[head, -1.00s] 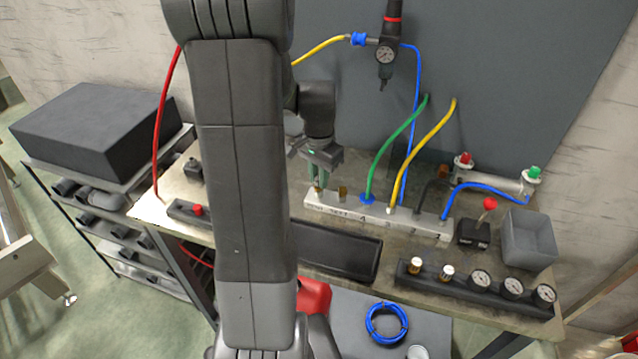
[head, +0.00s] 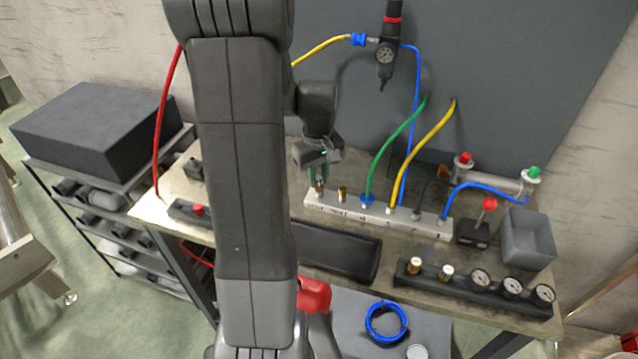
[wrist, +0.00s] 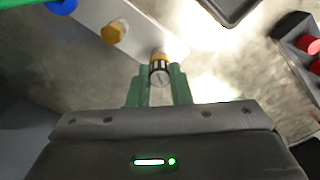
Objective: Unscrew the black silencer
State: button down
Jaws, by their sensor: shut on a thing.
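My gripper (head: 318,175) points down over the left end of the pale manifold block (head: 380,214). In the wrist view its two green fingers (wrist: 160,85) are shut on a small fitting (wrist: 160,73). That fitting has a slotted grey end, a dark-and-light striped side and a brass-coloured collar, and sits at the block's end. I cannot tell surely if it is the black silencer. A separate brass fitting (head: 342,194) stands just to its right on the block; it also shows in the wrist view (wrist: 114,31).
Green (head: 390,150) and yellow (head: 425,150) hoses rise from the block right of my gripper. A black tray (head: 337,252) lies in front. A gauge rack (head: 480,288), a red-knobbed lever (head: 488,205) and a grey bin (head: 528,238) are at right.

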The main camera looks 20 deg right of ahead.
jog(key=shift+s+f+n, duration=0.1)
jog(key=shift+n, duration=1.3)
jog(key=c, duration=1.5)
grip_release()
jog(key=shift+o, duration=0.2)
jog(key=m, duration=1.2)
jog(key=shift+m, duration=0.4)
jog(key=m, duration=0.6)
jog(key=shift+w, duration=0.2)
jog(key=m, duration=0.6)
